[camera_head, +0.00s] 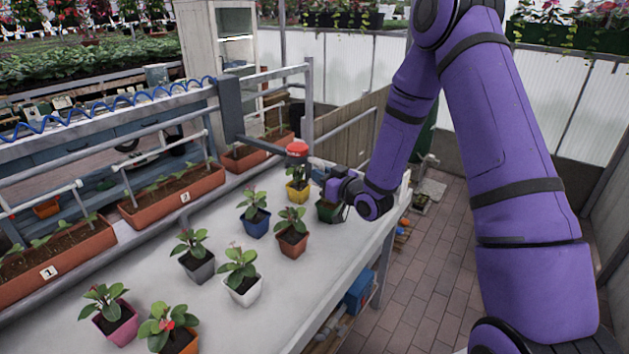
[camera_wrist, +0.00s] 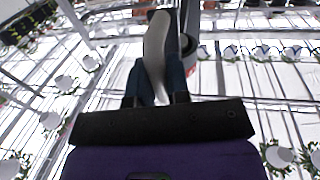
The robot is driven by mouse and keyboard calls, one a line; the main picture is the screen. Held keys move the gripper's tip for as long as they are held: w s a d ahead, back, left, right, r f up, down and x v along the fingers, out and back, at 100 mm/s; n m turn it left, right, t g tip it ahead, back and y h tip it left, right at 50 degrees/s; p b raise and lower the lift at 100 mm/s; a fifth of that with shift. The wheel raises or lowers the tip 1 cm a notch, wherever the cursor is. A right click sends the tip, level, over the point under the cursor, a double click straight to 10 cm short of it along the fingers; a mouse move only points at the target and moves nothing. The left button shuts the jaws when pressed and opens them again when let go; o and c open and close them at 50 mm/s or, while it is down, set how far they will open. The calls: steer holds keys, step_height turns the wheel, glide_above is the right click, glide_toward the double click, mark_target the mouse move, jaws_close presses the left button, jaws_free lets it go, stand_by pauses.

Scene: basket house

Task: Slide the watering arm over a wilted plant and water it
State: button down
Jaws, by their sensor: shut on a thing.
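The watering arm (camera_head: 262,144) is a grey bar reaching out from a dark grey post (camera_head: 229,108) on the rail, with a red-topped head (camera_head: 297,149) at its end. The head hangs over the back of the white table, close above the yellow pot (camera_head: 296,193). My gripper (camera_head: 326,182) is just right of the head. In the wrist view its fingers (camera_wrist: 158,82) are shut on a pale grey curved handle (camera_wrist: 157,48). Potted plants stand in the blue pot (camera_head: 255,225), terracotta pot (camera_head: 291,242), grey pot (camera_head: 198,268) and white pot (camera_head: 243,290). I cannot tell which is wilted.
A green pot (camera_head: 328,212) stands close under my gripper. A pink pot (camera_head: 117,322) and an orange pot (camera_head: 181,343) are at the near end. Long planters (camera_head: 172,203) line the left side. The white table (camera_head: 322,268) ends at the right above a tiled floor.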

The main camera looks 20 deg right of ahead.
steer(key=w+d, duration=1)
steer(key=d, duration=0.4)
steer(key=shift+w+d, duration=0.3)
steer(key=c, duration=1.1)
jaws_free()
steer(key=v, duration=1.1)
steer(key=shift+w, duration=0.1)
